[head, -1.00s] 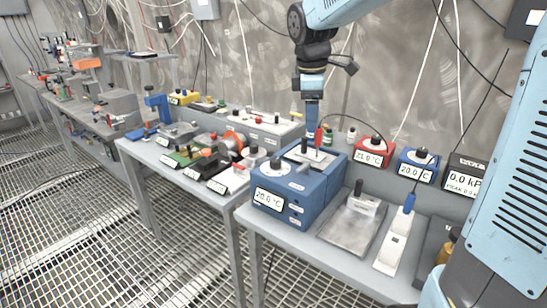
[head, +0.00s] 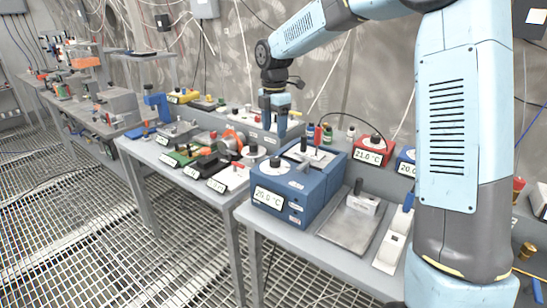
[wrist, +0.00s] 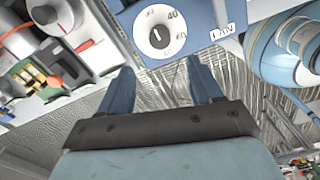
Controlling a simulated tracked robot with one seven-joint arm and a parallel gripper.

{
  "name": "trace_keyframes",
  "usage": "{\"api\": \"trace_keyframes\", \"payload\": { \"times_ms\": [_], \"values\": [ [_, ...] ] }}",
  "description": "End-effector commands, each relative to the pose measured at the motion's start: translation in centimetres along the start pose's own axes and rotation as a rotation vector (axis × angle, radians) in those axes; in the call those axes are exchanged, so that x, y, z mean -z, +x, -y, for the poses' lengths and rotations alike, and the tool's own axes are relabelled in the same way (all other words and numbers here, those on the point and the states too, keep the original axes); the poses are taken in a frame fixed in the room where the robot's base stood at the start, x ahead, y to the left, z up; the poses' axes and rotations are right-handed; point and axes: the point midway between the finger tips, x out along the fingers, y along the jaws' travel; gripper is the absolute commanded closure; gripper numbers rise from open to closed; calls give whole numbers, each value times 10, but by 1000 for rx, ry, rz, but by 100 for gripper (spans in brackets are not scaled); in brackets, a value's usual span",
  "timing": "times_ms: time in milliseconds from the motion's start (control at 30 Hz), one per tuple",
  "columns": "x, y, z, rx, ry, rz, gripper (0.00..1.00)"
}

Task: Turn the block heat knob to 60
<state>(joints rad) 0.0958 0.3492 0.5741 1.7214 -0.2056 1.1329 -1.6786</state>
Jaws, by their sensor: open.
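The blue block heater (head: 312,205) stands at the front left of the near bench, its display (head: 269,197) reading about 20.0 °C. Its black knob (head: 275,162) sits on a white round dial on top. In the wrist view the knob (wrist: 157,37) has a white pointer line, and the dial (wrist: 170,50) around it bears 40 and 60 marks. My gripper (head: 273,134) is open and empty, above and behind the heater in the head view. In the wrist view my gripper (wrist: 162,72) has its fingers apart, the knob showing beyond them; nothing is touched.
A metal rod and probe rise from the heater's rear top. A steel plate (head: 348,232) and a white tray (head: 391,243) lie to its right; a red display unit (head: 370,150) stands behind. Small devices (head: 195,160) crowd the left bench. A FAN label (wrist: 222,31) is beside the dial.

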Motion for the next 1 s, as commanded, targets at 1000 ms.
{"api": "trace_keyframes", "payload": {
  "times_ms": [1000],
  "values": [
    [1,108,0,-1,0,1,35]
  ]
}}
